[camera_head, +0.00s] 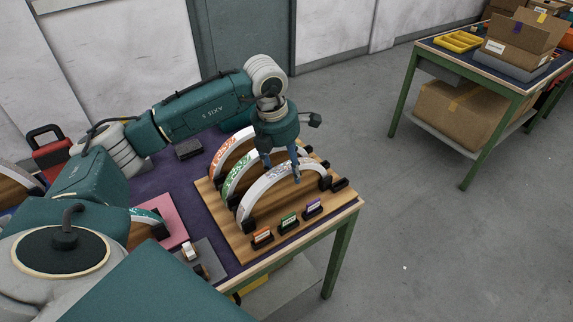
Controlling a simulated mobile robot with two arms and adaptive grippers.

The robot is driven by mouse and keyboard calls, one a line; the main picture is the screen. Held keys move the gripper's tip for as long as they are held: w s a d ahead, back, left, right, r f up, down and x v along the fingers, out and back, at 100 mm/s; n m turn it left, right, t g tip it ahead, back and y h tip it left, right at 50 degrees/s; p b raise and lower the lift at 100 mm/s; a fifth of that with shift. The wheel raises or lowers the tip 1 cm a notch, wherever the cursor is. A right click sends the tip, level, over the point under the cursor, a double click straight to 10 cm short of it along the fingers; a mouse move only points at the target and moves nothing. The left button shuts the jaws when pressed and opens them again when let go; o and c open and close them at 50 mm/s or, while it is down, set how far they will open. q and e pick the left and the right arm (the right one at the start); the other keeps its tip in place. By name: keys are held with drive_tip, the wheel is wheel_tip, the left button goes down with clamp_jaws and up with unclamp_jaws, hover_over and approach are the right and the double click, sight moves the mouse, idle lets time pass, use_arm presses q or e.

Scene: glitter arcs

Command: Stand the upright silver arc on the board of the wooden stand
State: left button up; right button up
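The wooden stand (239,236) is on the near right part of the table, with several arcs upright on its board. The silver arc (262,187) stands nearest the front, with its dark feet at the board. Behind it are a green-marked arc (231,183) and an orange-marked arc (217,160). My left gripper (281,170) is above the silver arc, pointing down. Its two fingers are apart, one before the arc's top and one behind it, and look wider than the arc. Whether either finger touches it cannot be told. My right gripper is not in view.
Small orange, green and purple label blocks (288,221) line the stand's front. A pink mat (172,222) with another arc (146,226) and a grey tray (207,259) lie left. A red case (50,155) is far left. A table with boxes (520,35) is across open floor.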

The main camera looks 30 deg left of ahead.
use_arm(q)
drive_tip(key=shift+o, duration=0.6)
drive_tip(key=o, duration=0.3)
drive_tip(key=shift+r+p, duration=2.55)
drive_tip(key=shift+r, duration=1.5)
drive_tip(key=shift+f, duration=0.1)
